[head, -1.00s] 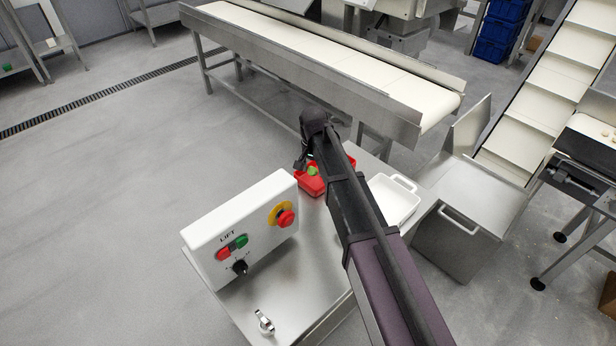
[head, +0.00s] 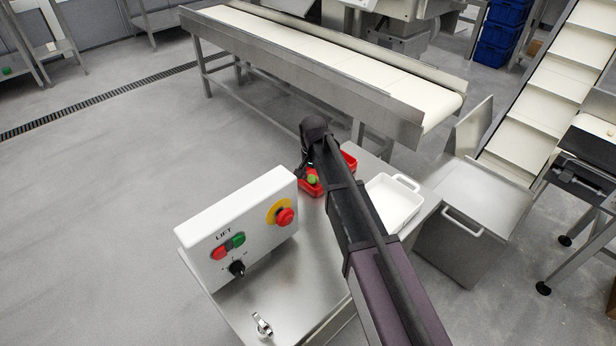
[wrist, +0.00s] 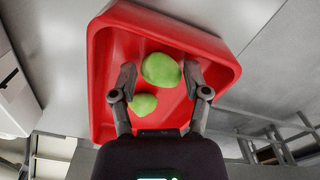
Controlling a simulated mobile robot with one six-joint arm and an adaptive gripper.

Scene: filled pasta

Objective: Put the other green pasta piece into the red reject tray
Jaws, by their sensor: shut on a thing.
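The red reject tray (wrist: 102,95) fills the middle of the wrist view, and its red rim shows beside my arm in the head view (head: 349,160). My gripper (wrist: 160,76) is shut on a rounded green pasta piece (wrist: 160,68), which sits between the fingertips over the tray's inside. A second green pasta piece (wrist: 143,104) looks smaller and lies in the tray near the left finger. In the head view, my gripper (head: 305,172) is at the tray, partly hidden by my arm, with green (head: 312,179) showing there. I cannot tell whether the held piece touches the tray floor.
A white tray (head: 412,184) with a handle stands right of the red tray. A white control box (head: 200,240) with buttons stands at the left. A conveyor (head: 330,62) runs behind. A steel bin (head: 470,190) stands further right.

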